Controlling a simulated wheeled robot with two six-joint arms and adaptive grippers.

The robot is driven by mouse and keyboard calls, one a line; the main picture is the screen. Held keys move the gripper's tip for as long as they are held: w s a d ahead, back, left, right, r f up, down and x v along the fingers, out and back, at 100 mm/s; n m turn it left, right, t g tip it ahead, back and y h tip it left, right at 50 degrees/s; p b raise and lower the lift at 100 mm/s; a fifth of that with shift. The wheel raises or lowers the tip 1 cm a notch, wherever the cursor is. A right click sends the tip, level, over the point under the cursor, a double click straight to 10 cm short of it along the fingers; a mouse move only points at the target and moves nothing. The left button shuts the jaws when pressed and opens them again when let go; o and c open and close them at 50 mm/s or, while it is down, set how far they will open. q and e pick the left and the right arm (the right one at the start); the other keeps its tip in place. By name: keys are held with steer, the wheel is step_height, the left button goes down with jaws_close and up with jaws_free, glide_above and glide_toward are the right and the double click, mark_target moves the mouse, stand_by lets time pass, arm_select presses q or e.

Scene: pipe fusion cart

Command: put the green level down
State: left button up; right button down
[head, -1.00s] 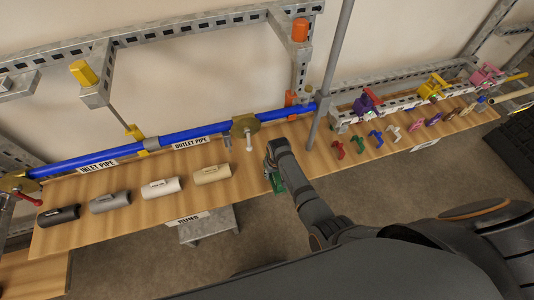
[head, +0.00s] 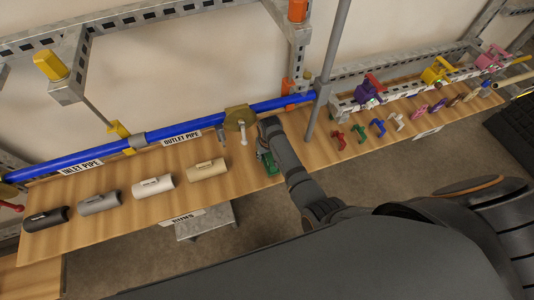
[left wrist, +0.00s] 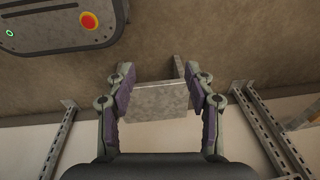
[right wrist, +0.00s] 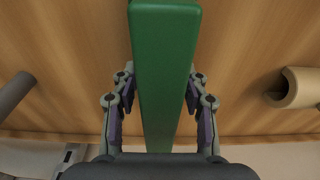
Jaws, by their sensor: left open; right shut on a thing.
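The green level (head: 267,163) is over the wooden board, to the right of the beige sleeve, mostly covered by my right arm in the head view. In the right wrist view the level (right wrist: 163,75) is a long green bar running between the fingers. My right gripper (right wrist: 160,90) is shut on it. Whether its underside touches the board cannot be told. My left gripper (left wrist: 157,80) is open and empty in the left wrist view, with floor and a grey metal plate beyond it. It does not show in the head view.
The wooden board (head: 110,217) bears several sleeves, including the beige one (head: 207,170), and small coloured handles at right. A blue pipe (head: 180,131) with a brass valve (head: 238,118) runs behind. A grey upright post (head: 328,75) stands right of my right gripper.

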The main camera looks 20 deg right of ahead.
steer(key=shift+w+a+f, duration=0.1)
steer(key=shift+w+f, duration=0.05)
steer(key=shift+f, duration=0.25)
arm_select(q)
steer(key=s, duration=0.4)
arm_select(e)
steer(key=c, duration=1)
jaws_free()
steer(key=shift+w+f, duration=0.1)
steer(key=shift+w, duration=0.05)
steer(key=shift+o, duration=1.4)
steer(key=shift+r, duration=0.4)
steer(key=r+p, duration=0.2)
steer(key=p, duration=0.1)
steer(key=r+p, duration=0.3)
steer(key=s+r+p, duration=0.1)
steer(key=r+p, duration=0.1)
steer(key=p, duration=0.1)
steer(key=shift+r, duration=0.3)
arm_select(q)
step_height(320, 180, up, 9)
steer(key=w, duration=0.1)
steer(key=shift+w, duration=0.25)
arm_select(e)
steer(key=shift+f, duration=0.1)
arm_select(q)
steer(key=shift+f, duration=0.15)
